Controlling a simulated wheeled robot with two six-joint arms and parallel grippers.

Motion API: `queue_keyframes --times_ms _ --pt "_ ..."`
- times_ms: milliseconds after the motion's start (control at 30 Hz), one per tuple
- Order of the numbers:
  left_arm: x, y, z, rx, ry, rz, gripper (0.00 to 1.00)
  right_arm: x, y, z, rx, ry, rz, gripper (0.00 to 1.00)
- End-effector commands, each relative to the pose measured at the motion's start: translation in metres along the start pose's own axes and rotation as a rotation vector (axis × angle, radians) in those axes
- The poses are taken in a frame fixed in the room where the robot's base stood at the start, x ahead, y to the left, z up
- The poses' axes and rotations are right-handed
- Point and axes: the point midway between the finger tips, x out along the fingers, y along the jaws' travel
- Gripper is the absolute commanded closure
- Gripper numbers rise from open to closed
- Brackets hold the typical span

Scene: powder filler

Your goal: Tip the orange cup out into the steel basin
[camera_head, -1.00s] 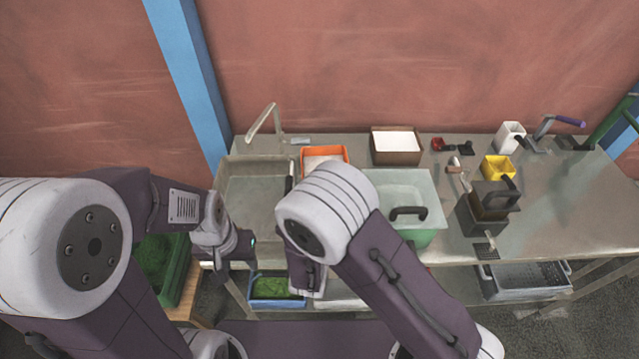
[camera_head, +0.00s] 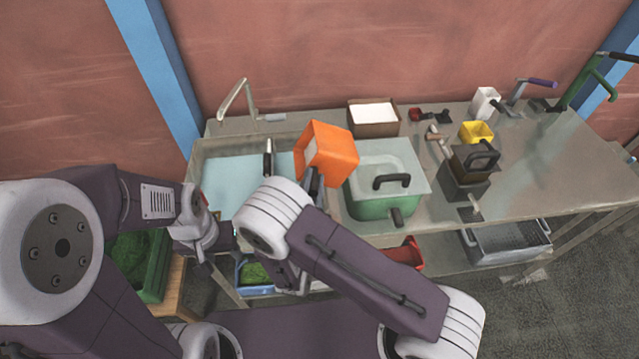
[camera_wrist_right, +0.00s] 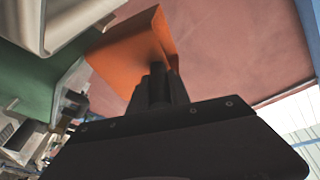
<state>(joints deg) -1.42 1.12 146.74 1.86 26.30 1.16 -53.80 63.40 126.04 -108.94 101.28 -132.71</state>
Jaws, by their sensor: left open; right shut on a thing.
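The orange cup (camera_head: 335,153), square and box-like, is raised above the bench and tilted, its open side facing left over the right edge of the steel basin (camera_head: 197,158). A pale patch shows inside its mouth. My right gripper (camera_head: 314,182) is shut on the cup from below; in the right wrist view its fingers (camera_wrist_right: 159,75) meet the orange wall (camera_wrist_right: 135,48). A pale blue-white layer (camera_head: 228,182) covers the basin floor. My left gripper (camera_head: 226,243) is open and empty in front of the basin's near edge, its fingers partly hidden.
A faucet (camera_head: 236,98) stands behind the basin. A green lidded container (camera_head: 380,200) is just right of the cup. A brown box (camera_head: 374,121), yellow cup (camera_head: 476,132) and dark lidded box (camera_head: 466,178) stand further right. The bench's right part (camera_head: 550,165) is clear.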

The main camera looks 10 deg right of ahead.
Motion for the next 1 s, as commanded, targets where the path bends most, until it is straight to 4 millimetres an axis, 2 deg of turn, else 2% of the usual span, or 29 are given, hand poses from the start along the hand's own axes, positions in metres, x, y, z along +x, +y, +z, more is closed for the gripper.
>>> queue_keyframes --times_ms 33,200,400,1000 --pt "0.004 0.0 0.0 0.0 0.002 0.0 0.53 -0.003 0.003 0.01 -0.073 0.01 -0.023 1.0" --pt "0.013 0.0 0.001 0.0 0.002 0.0 0.53 -0.009 0.005 0.031 -0.286 0.047 -0.09 1.0" --pt "0.014 0.0 0.001 0.0 0.002 0.0 0.53 -0.013 -0.001 0.04 -0.455 0.074 -0.141 1.0" --pt "0.014 0.0 0.001 0.0 0.002 0.0 0.53 -0.013 -0.002 0.041 -0.473 0.077 -0.146 1.0"
